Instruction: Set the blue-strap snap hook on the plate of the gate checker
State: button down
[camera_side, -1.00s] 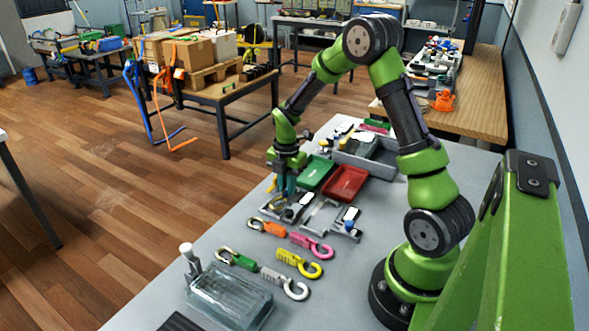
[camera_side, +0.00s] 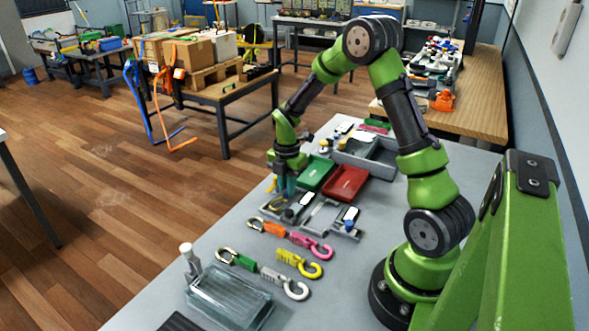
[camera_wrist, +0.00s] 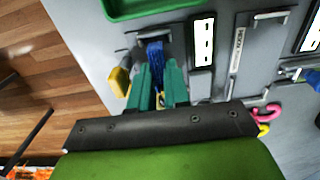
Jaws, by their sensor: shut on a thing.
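My gripper (camera_side: 285,190) points down over the row of grey fixtures on the bench. Its teal fingers show in the wrist view (camera_wrist: 157,88), shut on the blue-strap snap hook, whose woven blue strap (camera_wrist: 156,54) shows between and beyond the fingertips. The hook's metal end is mostly hidden by the fingers. The gate checker (camera_side: 269,209) is the grey fixture under and around my gripper, with a yellow handle (camera_wrist: 120,79) just left of the fingers in the wrist view. I cannot tell whether the hook touches its plate.
A green tray (camera_side: 315,174) and a red tray (camera_side: 345,183) stand just behind. Another grey fixture (camera_side: 322,215) is close on the right. Several hooks with orange, pink (camera_side: 300,239), yellow (camera_side: 292,260) and green straps lie in front. A clear ribbed box (camera_side: 230,295) is nearest the camera.

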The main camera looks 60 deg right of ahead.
jog(key=shift+f, duration=0.15)
jog(key=c, duration=0.8)
grip_release()
jog(key=shift+w, duration=0.1)
jog(key=shift+o, duration=0.6)
jog(key=shift+w+r, duration=0.15)
jog(key=shift+r, duration=2.95)
jog(key=shift+s, duration=0.2)
